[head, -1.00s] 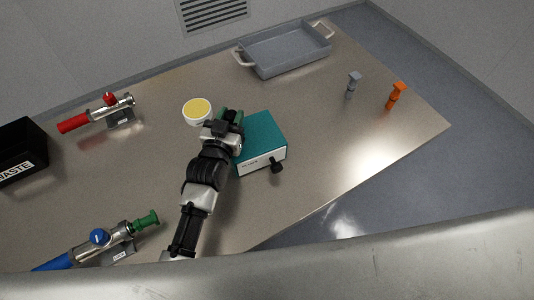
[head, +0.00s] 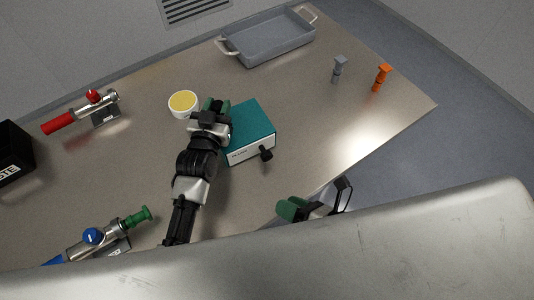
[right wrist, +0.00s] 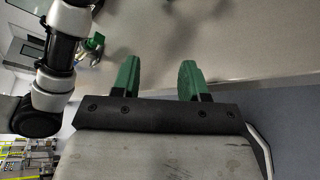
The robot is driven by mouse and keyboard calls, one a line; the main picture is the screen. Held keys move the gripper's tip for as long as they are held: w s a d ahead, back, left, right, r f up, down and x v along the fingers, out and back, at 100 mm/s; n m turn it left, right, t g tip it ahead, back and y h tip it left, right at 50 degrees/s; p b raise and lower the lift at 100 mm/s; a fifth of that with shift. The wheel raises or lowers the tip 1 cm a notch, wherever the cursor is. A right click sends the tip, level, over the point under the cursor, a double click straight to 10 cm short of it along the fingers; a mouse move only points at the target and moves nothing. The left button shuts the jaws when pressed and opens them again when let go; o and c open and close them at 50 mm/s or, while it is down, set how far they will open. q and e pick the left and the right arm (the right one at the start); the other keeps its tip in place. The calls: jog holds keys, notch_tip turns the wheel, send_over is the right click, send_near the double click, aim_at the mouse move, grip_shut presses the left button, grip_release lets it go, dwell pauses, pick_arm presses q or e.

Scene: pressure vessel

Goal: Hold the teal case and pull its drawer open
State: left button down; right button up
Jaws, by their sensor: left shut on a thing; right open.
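The teal case (head: 252,124) sits on the metal table, with a white front face (head: 250,152) and a black knob (head: 266,154) sticking out from it. The drawer appears closed. My left gripper (head: 217,106) is at the case's left side, shut on the case, with its green fingertips partly hidden behind the wrist. My right gripper (head: 291,208) is beyond the table's front edge, below and to the right of the knob, apart from the case. In the right wrist view its two green fingers (right wrist: 160,80) are spread with nothing between them.
A white bowl with yellow contents (head: 183,103) stands just left of the case. A grey tray (head: 268,58), a grey peg (head: 338,70) and an orange peg (head: 381,78) are further back. The table right of the case is clear.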

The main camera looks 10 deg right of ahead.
aim_at(269, 158)
jog(key=w+d+h, duration=0.1)
jog(key=w+d+r+t+h, duration=0.1)
jog(key=w, duration=0.1)
jog(key=w+d+r+t, duration=0.1)
jog(key=w, duration=0.1)
jog(key=shift+m+h, duration=0.4)
jog(key=shift+w+d, duration=0.1)
jog(key=shift+w, duration=0.15)
jog(key=x, duration=1.1)
jog(key=shift+w+f, duration=0.1)
jog(key=shift+w, duration=0.2)
jog(key=shift+c, duration=0.2)
jog(key=shift+s, duration=0.1)
grip_shut()
